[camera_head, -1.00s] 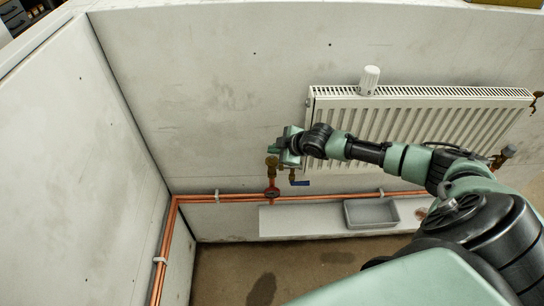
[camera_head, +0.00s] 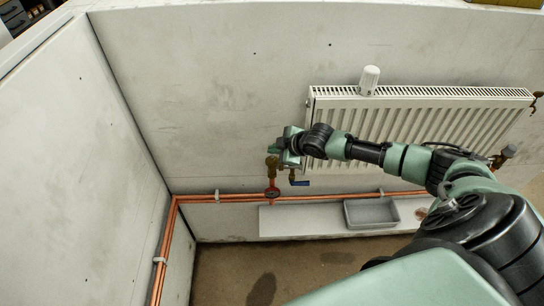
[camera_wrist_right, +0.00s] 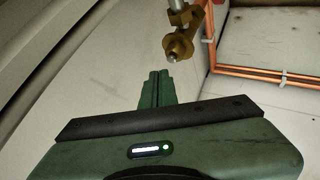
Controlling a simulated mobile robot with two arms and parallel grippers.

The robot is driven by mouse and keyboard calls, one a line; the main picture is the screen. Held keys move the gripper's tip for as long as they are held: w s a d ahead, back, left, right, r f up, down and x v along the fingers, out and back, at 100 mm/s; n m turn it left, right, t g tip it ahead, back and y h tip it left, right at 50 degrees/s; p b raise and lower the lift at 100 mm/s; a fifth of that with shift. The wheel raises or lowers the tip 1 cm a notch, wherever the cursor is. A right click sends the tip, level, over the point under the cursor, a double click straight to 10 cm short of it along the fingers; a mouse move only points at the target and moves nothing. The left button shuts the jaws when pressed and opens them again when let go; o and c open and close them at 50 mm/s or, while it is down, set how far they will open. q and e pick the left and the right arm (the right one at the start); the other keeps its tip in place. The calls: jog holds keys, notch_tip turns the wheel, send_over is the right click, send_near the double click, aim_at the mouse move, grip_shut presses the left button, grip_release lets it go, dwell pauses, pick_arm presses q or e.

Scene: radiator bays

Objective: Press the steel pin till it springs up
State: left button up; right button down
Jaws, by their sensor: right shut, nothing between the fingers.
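The brass valve (camera_head: 272,164) stands on the copper pipe at the left end of the radiator. In the right wrist view the brass valve body (camera_wrist_right: 179,45) is just beyond my fingers, and a small pale tip, which looks like the steel pin (camera_wrist_right: 171,58), sticks out toward them. My right gripper (camera_head: 279,146) is at the valve; its fingers (camera_wrist_right: 160,74) are shut and empty, with their tips close to the pin. I cannot tell whether they touch it. The pin is too small to make out in the head view. My left gripper is not in view.
The white radiator (camera_head: 420,125) hangs on the wall, with a white knob (camera_head: 370,80) standing on its top. A blue lever (camera_head: 300,183) is just below the gripper. Copper pipes (camera_head: 320,197) run along the wall. A grey tray (camera_head: 371,213) sits on the white ledge (camera_head: 300,221).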

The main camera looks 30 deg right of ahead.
jog(key=shift+f, duration=0.15)
jog(key=shift+f, duration=0.25)
jog(key=shift+s+f+b, duration=0.1)
jog(key=shift+f+b, duration=0.25)
jog(key=shift+f, duration=0.1)
dwell(1.1)
jog(key=shift+r+p, duration=0.8)
notch_tip(320, 180, up, 5)
jog(key=p, duration=0.4)
dwell(0.7)
